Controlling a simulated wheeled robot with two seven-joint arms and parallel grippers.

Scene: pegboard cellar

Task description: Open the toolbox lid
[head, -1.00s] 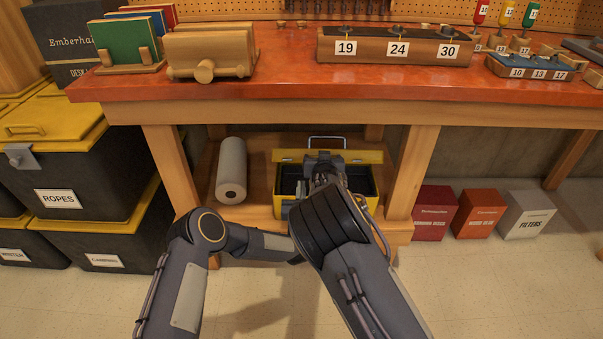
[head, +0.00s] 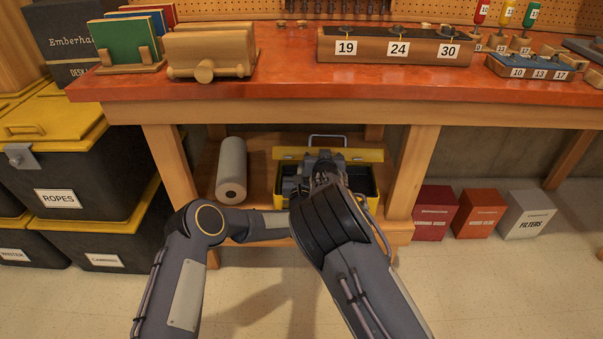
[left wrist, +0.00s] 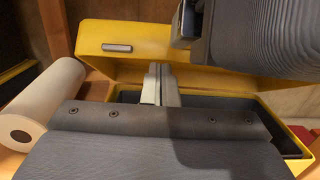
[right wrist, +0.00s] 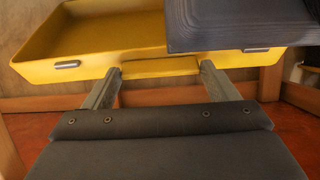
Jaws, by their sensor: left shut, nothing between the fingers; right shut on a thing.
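The yellow toolbox (head: 373,204) stands on the low shelf under the workbench. Its lid (head: 290,153) is raised, with the grey handle (head: 327,136) above it, and a dark opening shows below. My right gripper (right wrist: 160,68) is shut on the yellow front part of the lid (right wrist: 100,35), between its two latches. My left gripper (left wrist: 158,68) is shut and empty, in front of the raised lid (left wrist: 140,60) and over the dark opening (left wrist: 215,100). In the head view my arms hide much of the toolbox front.
A paper roll (head: 231,172) lies left of the toolbox on the shelf (head: 262,180). Bench legs (head: 412,175) stand on both sides and the red benchtop (head: 290,88) is above. Storage bins (head: 70,175) are at the left, small boxes (head: 478,212) at the right. The front floor is clear.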

